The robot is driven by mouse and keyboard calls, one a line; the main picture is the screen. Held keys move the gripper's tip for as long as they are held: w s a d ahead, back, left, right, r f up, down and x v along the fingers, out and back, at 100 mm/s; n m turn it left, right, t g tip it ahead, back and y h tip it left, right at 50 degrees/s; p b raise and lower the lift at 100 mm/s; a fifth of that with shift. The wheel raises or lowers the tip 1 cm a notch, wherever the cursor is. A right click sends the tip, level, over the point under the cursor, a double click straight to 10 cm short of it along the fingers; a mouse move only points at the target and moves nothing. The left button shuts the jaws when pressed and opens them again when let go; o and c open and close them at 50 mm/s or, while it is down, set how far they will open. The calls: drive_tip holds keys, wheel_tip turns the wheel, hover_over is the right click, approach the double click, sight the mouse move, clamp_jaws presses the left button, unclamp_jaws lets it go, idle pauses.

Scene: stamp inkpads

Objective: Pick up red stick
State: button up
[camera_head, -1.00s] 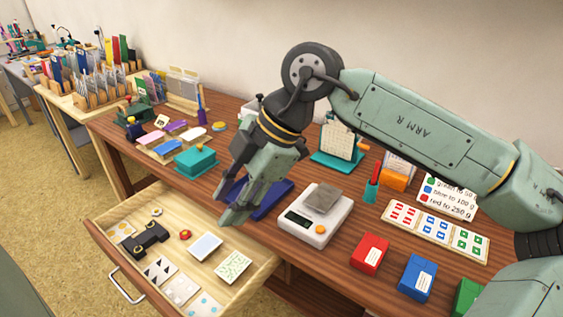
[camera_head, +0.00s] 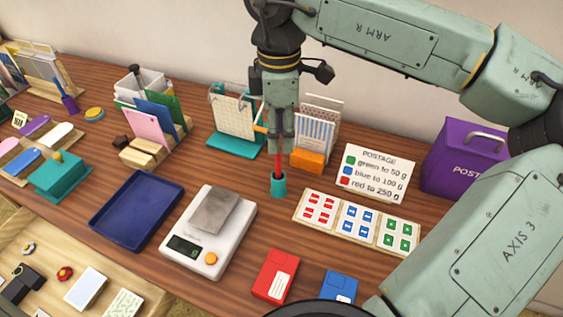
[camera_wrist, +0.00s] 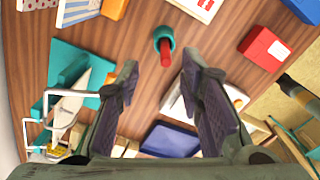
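The red stick (camera_head: 279,160) stands upright in a small teal cup (camera_head: 278,186) on the wooden table, right of the scale. My gripper (camera_head: 281,146) points down over the cup, and its fingers overlap the upper part of the stick in the head view. In the wrist view my gripper (camera_wrist: 160,62) is open, with its two fingers well apart. There the red stick (camera_wrist: 166,54) shows in the teal cup (camera_wrist: 163,38), in the gap near the fingertips. No contact with the stick is visible.
A white scale (camera_head: 228,218) with a grey block and a blue tray (camera_head: 138,209) lie left. An orange block (camera_head: 308,160) and postage sign (camera_head: 375,172) stand close behind and right. A stamp board (camera_head: 348,208) lies right. Red (camera_head: 275,276) and blue (camera_head: 340,287) boxes lie in front.

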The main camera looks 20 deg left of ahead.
sight(278, 164)
drive_tip(key=f, duration=0.2)
drive_tip(key=f+p, duration=0.1)
drive_tip(key=f, duration=0.2)
drive_tip(key=f+p, duration=0.1)
drive_tip(key=f, duration=0.2)
drive_tip(key=shift+s+f, duration=0.15)
drive_tip(key=shift+s, duration=0.25)
drive_tip(key=shift+c, duration=0.6)
clamp_jaws()
